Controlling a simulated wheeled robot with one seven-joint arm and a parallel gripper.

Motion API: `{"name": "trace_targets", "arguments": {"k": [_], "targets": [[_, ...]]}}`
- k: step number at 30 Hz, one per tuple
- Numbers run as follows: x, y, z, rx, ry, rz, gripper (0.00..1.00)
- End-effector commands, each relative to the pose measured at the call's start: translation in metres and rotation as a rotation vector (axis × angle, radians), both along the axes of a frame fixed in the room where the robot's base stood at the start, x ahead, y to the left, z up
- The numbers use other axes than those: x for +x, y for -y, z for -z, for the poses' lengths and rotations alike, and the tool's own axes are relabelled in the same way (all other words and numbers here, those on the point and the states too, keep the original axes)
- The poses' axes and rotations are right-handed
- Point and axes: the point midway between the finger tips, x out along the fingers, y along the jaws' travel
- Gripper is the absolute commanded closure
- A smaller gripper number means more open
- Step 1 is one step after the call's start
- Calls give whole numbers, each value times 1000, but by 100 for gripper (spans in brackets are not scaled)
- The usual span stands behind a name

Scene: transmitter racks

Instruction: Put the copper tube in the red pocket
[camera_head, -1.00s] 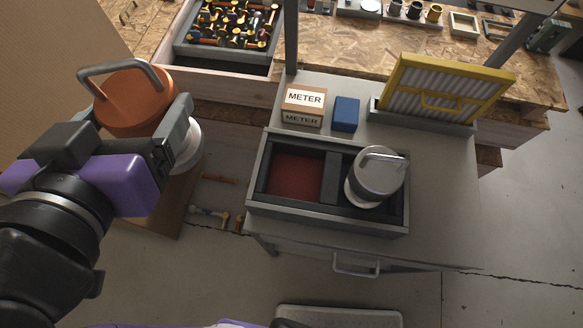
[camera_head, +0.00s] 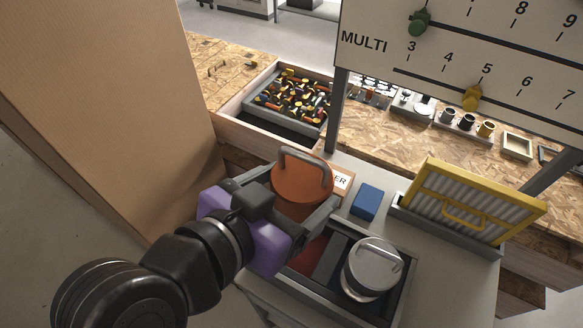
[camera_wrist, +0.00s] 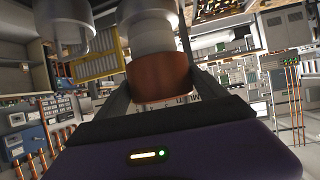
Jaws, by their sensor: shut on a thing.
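My gripper (camera_head: 298,196) is shut on the copper tube (camera_head: 302,176), a squat orange-copper cylinder with a grey loop handle on top. In the wrist view the copper tube (camera_wrist: 160,76) sits between the fingers, with its pale end beyond the copper band. The tube is held raised, just behind the open two-pocket tray (camera_head: 408,290) in the head view. The red pocket (camera_head: 307,254) is the tray's left one; my gripper hides much of it. A silver tube (camera_head: 371,268) with a loop handle stands in the right, dark pocket.
Behind the tray are a METER box (camera_head: 341,181), partly hidden by the tube, and a blue block (camera_head: 367,201). A yellow-framed filter (camera_head: 470,205) stands at right. A drawer of small parts (camera_head: 290,98) lies behind. A MULTI panel (camera_head: 460,60) hangs upper right.

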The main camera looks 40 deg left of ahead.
Motion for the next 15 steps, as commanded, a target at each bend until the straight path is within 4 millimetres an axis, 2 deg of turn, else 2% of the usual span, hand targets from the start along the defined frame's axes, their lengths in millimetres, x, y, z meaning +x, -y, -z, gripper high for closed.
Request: {"name": "trace_targets", "arguments": {"k": [9,15], "targets": [[0,0,60,0,6,-1,92],[0,0,85,4,7,0,92]]}}
